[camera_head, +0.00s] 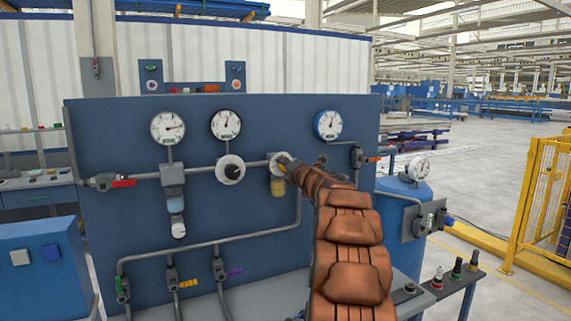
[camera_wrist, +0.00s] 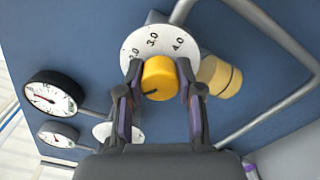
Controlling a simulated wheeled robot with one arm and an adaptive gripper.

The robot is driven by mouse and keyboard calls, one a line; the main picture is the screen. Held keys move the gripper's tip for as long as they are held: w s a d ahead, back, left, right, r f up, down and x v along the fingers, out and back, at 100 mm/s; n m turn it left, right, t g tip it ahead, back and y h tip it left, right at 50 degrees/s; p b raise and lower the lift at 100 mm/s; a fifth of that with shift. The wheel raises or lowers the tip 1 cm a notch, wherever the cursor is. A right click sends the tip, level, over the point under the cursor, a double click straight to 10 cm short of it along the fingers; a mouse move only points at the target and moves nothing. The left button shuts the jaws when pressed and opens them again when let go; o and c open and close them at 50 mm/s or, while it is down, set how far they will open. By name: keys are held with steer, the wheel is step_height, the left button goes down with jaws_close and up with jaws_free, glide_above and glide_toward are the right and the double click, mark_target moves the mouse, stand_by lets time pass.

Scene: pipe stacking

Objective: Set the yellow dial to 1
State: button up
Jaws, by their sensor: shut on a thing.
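The yellow dial (camera_wrist: 159,77) is a round knob with a dark line on its face, in front of a white round scale plate (camera_wrist: 152,42). The numbers 3.0 and 4.0 show on the plate, with another partly readable number beside them; a 1 cannot be seen. My gripper (camera_wrist: 158,85) has its two fingers on either side of the knob and is shut on it. In the head view the yellow dial (camera_head: 284,159) shows only in part behind my gripper (camera_head: 294,168) at the blue panel.
A yellow-capped cylinder (camera_wrist: 219,77) sits close beside the dial. A black knob on a white plate (camera_head: 230,170) is left of it. Gauges (camera_head: 226,125) hang above. A red-handled valve (camera_head: 372,159) is to the right. Grey pipes (camera_head: 220,242) run along the blue panel (camera_head: 95,140).

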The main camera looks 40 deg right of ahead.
steer(key=shift+m, duration=0.3)
stand_by(0.4)
steer(key=o, duration=1.2)
steer(key=shift+c, duration=0.2)
steer(key=v, duration=1.2)
